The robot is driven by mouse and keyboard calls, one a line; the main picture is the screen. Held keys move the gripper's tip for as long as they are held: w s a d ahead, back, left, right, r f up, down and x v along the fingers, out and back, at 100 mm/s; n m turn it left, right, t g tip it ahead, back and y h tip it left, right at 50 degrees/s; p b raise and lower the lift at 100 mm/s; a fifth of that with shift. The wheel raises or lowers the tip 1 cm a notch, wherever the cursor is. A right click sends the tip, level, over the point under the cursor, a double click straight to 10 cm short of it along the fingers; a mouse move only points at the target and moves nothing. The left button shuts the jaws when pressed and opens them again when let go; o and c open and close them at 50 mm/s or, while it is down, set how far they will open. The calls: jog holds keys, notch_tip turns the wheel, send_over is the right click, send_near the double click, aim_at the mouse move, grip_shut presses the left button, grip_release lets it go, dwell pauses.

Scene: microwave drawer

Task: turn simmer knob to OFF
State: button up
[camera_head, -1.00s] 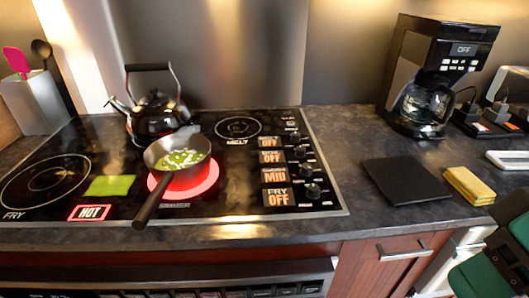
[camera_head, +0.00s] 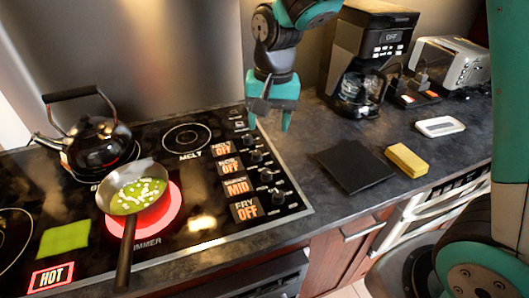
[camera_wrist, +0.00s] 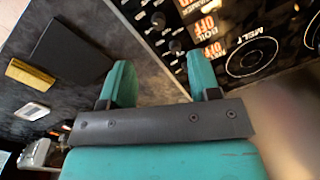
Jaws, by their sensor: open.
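The simmer knob (camera_head: 266,174) is a small black knob on the stove's right side, beside the simmer display (camera_head: 238,187), which reads MID in orange. The fry display (camera_head: 246,208) in front of it reads OFF. The other two displays behind also read OFF. My gripper (camera_head: 268,118) has teal fingers spread apart and empty. It is above the back right of the cooktop, behind and apart from the simmer knob. In the wrist view my gripper (camera_wrist: 158,62) shows several knobs beyond and between its fingertips; I cannot tell which is the simmer knob there.
A pan (camera_head: 138,192) with green food sits on the glowing red simmer burner. A black kettle (camera_head: 95,142) stands behind it. A coffee maker (camera_head: 365,55), black mat (camera_head: 354,166), yellow sponge (camera_head: 407,160) and toaster (camera_head: 452,65) are on the counter to the right.

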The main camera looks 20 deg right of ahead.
aim_at(267, 171)
jog(key=w+f+m+p, duration=0.1)
jog(key=f, duration=0.5)
jog(key=w+f+m+p, duration=0.1)
jog(key=f+p, duration=0.1)
jog(key=f, duration=0.4)
jog(key=w+d+f+p, duration=0.1)
jog(key=w+f, duration=0.1)
jog(key=f, duration=0.4)
jog(key=shift+d+f+m+h+p, duration=0.1)
jog(key=shift+f+m+h+p, duration=0.15)
jog(key=shift+m+h+p, duration=0.15)
jog(key=c, duration=0.9)
